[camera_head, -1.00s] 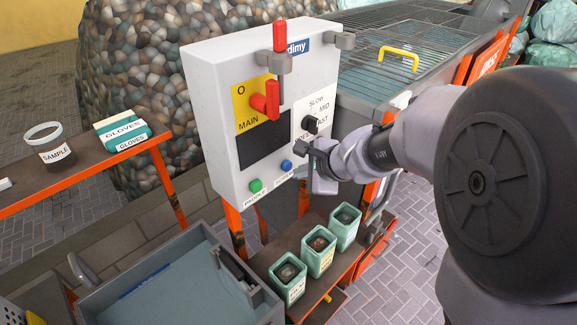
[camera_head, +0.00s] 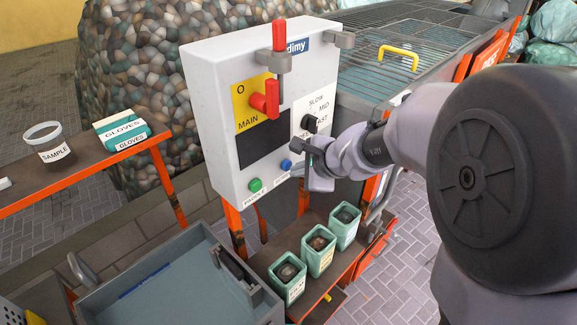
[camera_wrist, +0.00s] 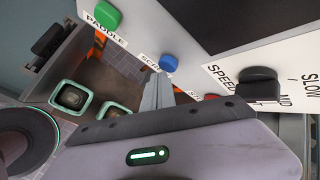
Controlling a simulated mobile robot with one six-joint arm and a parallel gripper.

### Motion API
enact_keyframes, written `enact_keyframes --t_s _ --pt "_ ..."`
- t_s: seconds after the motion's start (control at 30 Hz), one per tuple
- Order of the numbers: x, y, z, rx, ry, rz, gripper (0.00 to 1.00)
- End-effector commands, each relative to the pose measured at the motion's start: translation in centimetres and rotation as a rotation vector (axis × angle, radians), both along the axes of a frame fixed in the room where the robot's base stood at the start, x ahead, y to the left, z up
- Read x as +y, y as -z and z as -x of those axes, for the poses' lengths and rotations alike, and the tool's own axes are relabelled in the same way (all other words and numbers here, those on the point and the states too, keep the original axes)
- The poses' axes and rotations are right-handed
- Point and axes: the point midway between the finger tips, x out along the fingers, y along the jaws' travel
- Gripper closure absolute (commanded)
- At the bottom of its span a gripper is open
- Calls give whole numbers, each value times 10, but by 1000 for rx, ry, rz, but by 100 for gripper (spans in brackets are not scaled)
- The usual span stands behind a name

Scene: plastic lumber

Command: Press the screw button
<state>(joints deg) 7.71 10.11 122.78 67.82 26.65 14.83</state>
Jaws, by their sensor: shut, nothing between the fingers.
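The blue button (camera_head: 286,164) is low on the grey control panel (camera_head: 212,110), right of the green button (camera_head: 255,185). In the wrist view the blue button (camera_wrist: 168,63) has a partly hidden label starting "SC", and the green button (camera_wrist: 106,14) is labelled PADDLE. My gripper (camera_wrist: 158,88) is shut and empty. Its fingertips end just below the blue button in the wrist view and appear close in front of the panel; I see no clear contact. In the head view my gripper (camera_head: 298,170) is just right of the blue button.
A black SPEED knob (camera_wrist: 258,84) sticks out of the panel near my gripper, with a partly hidden red part (camera_wrist: 211,97) beside it. Red handles (camera_head: 266,100) project higher up. Several green containers (camera_head: 318,250) stand on the shelf below. A grey bin (camera_head: 180,285) is at lower left.

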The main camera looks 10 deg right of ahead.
Motion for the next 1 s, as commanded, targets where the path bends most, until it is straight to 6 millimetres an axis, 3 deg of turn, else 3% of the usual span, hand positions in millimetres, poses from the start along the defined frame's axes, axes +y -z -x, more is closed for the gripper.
enact_keyframes --t_s 1.0 --pt "6 0 -8 0 -1 -1 100"
